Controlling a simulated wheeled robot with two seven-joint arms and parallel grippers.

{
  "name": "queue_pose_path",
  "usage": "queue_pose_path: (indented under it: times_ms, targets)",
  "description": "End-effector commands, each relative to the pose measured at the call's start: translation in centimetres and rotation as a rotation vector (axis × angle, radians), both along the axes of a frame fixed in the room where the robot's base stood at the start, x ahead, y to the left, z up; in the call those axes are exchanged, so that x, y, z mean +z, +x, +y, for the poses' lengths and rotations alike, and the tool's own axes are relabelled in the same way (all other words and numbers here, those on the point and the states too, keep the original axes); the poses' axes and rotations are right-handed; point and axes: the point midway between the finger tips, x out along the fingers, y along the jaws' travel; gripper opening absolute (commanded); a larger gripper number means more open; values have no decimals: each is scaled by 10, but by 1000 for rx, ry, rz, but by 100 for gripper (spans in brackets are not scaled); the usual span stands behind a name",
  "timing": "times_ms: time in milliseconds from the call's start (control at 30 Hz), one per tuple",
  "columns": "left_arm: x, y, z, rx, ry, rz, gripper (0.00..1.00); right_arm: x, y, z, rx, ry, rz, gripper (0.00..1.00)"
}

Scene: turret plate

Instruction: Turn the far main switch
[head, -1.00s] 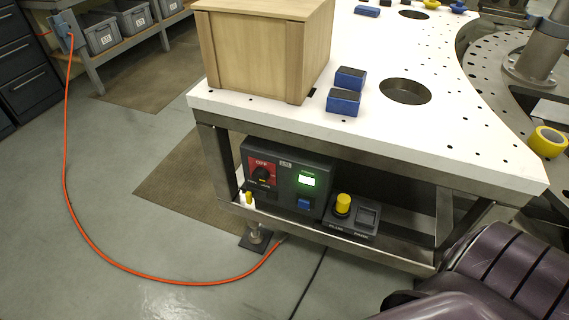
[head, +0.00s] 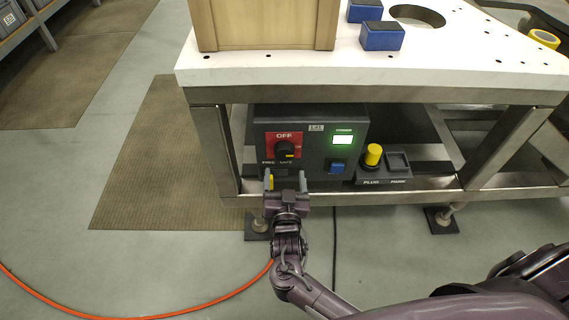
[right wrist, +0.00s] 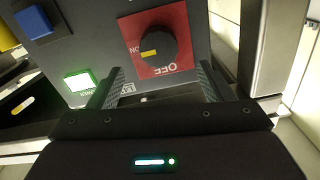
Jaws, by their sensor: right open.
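The main switch is a black round knob (head: 285,149) with a yellow pointer mark, on a red plate (head: 272,139) marked OFF. It sits on the left of a dark control box under the white table. In the right wrist view the knob (right wrist: 152,46) appears upside down, its yellow mark toward the ON lettering. My right gripper (head: 286,180) is open and empty, just below and in front of the knob, apart from it. In the right wrist view its fingers (right wrist: 157,86) show either side below the knob. My left gripper is not in view.
The box also has a lit green display (head: 342,140) and a blue button (head: 337,167). A yellow plug (head: 373,155) stands to its right. Metal table legs (head: 215,150) and a lower rail frame the box. A wooden crate (head: 265,25) and blue blocks (head: 382,36) sit above.

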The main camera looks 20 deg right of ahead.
Motion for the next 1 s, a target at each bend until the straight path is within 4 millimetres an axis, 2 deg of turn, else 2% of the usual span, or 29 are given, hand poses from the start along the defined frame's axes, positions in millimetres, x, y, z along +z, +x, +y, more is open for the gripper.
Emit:
queue_pose_path:
  times_ms: [200,400,767,1000]
  targets:
    - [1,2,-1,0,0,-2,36,1,36,-11,-1,-4,1,74]
    - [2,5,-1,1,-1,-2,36,-1,59,-17,0,-4,5,74]
    - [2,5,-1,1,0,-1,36,-1,65,-19,0,-3,7,74]
    - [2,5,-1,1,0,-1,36,-1,65,-19,0,-3,7,44]
